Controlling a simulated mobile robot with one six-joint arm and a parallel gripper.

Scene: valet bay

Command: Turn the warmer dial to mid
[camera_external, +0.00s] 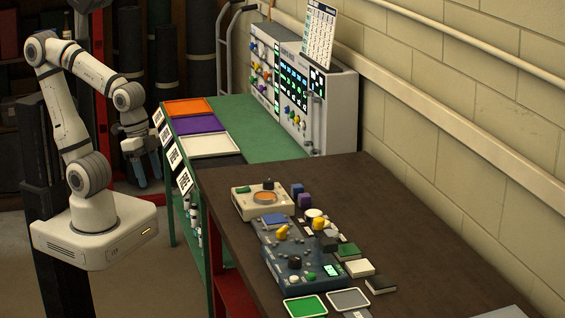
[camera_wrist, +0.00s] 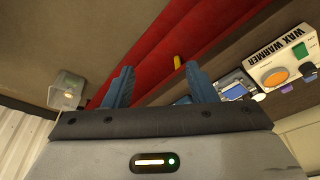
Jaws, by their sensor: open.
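The dial's setting is too small to read. My gripper (camera_external: 141,176) hangs left of the green bench, well apart from the warmer. Its blue fingers are open and empty in the wrist view (camera_wrist: 157,88).
Blue-grey control boxes (camera_external: 292,270) and several small blocks stand beside the warmer on the brown table (camera_external: 420,240). The green bench (camera_external: 250,125) carries coloured trays and a panel cabinet (camera_external: 335,110) by the wall. The table's right part is mostly clear.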

